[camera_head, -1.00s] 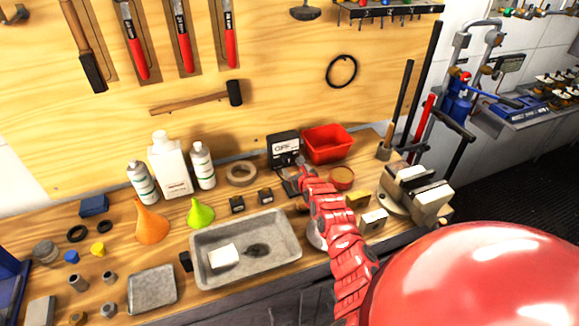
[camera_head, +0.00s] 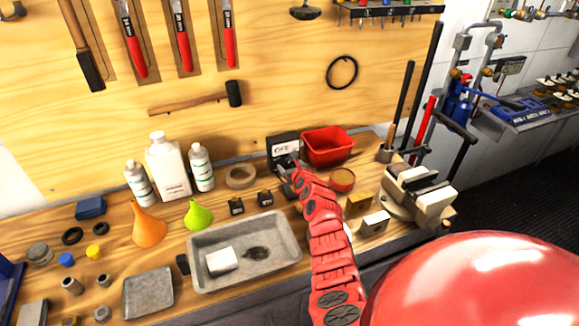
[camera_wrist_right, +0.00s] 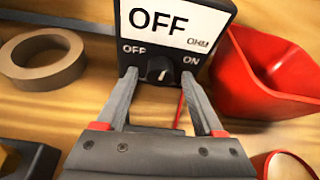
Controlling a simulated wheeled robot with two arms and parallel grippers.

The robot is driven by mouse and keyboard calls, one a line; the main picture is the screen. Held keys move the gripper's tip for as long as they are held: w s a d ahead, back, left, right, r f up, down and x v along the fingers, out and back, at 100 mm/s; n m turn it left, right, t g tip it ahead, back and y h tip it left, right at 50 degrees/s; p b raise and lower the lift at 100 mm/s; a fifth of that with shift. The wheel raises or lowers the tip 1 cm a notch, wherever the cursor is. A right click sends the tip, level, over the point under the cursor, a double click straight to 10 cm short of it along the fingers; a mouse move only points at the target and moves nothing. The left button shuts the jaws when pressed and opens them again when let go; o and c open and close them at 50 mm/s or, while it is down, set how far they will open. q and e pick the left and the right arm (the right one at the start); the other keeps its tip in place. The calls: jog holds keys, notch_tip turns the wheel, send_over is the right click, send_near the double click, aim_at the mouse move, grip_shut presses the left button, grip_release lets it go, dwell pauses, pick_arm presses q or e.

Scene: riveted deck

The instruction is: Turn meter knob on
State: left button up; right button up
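The meter (camera_head: 283,146) is a black box with a white display reading OFF, standing on the bench against the wooden backboard. In the right wrist view the meter (camera_wrist_right: 205,50) fills the top, with OFF and ON labels on either side of its small dark knob (camera_wrist_right: 158,69). My right gripper (camera_head: 291,164) reaches the meter's lower front and hides the knob in the head view. In the right wrist view my right gripper (camera_wrist_right: 161,78) is open, with one fingertip on each side of the knob; I cannot tell whether they touch it. My left gripper is out of view.
A red bin (camera_head: 328,147) stands close to the meter's right, and a tape roll (camera_head: 241,176) lies to its left. A round tin (camera_head: 342,180) sits right of my right gripper. A grey tray (camera_head: 208,277) and a vise (camera_head: 418,194) are nearer the front.

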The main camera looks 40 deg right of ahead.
grip_shut()
jog(key=shift+f+m+y+b, duration=0.25)
jog(key=shift+m+y+b, duration=0.05)
jog(key=shift+b, duration=0.7)
jog(key=shift+m+b, duration=0.5)
jog(key=shift+b, duration=0.45)
jog(key=m+y+b, duration=0.2)
jog(key=b, duration=0.1)
jog(key=shift+d+m+t, duration=0.2)
jog(key=shift+m+t, duration=0.1)
jog(key=shift+t, duration=0.1)
jog(key=shift+r+m+y+b, duration=0.15)
jog(key=shift+m+y+b, duration=0.4)
jog(key=shift+b, duration=0.2)
jog(key=shift+t, duration=0.3)
jog(key=shift+o, duration=0.6)
grip_release()
